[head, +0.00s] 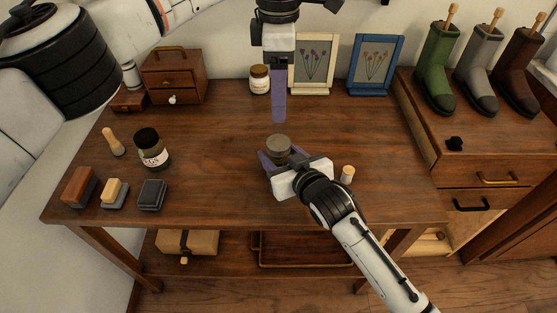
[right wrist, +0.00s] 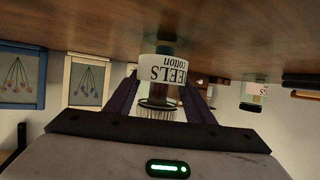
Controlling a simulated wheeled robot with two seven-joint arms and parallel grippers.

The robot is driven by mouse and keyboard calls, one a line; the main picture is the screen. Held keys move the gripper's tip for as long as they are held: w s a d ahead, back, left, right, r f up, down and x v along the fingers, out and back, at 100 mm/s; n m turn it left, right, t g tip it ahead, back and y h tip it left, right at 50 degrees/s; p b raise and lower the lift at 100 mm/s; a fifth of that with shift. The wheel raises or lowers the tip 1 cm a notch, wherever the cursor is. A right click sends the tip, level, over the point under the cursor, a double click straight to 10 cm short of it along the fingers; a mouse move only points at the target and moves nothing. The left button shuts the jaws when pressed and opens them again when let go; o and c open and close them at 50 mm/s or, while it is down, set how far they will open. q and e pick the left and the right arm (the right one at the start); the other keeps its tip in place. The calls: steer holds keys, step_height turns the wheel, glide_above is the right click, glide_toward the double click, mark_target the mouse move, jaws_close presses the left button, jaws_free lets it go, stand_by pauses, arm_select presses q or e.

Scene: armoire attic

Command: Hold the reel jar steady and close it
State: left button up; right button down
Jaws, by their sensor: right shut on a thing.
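The reel jar stands upright on the table in front of me, and its grey-brown round lid (head: 279,148) shows from above. In the right wrist view, which is upside down, the jar's white label (right wrist: 162,70) reads "REELS cotton". The lid sits at the jar's mouth; I cannot tell how tight it is. My right gripper (head: 281,158) is shut on the jar, with purple fingers on either side of it. My left gripper (head: 279,118) hangs pointing down, above and behind the jar, apart from it. Its fingers overlap edge-on, so their gap is hidden.
A dark-lidded jar (head: 152,150) and several brushes stand at the left. A small jar (head: 260,80) and two picture frames (head: 313,64) (head: 375,65) stand at the back. A small light-topped piece (head: 347,174) is right of my right gripper. The middle-left tabletop is clear.

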steer(key=c, duration=0.7)
jaws_free()
steer(key=shift+c, duration=0.2)
steer(key=p+v, duration=0.1)
steer(key=v, duration=0.9)
steer(key=shift+s+r, duration=0.1)
steer(key=shift+s, duration=0.05)
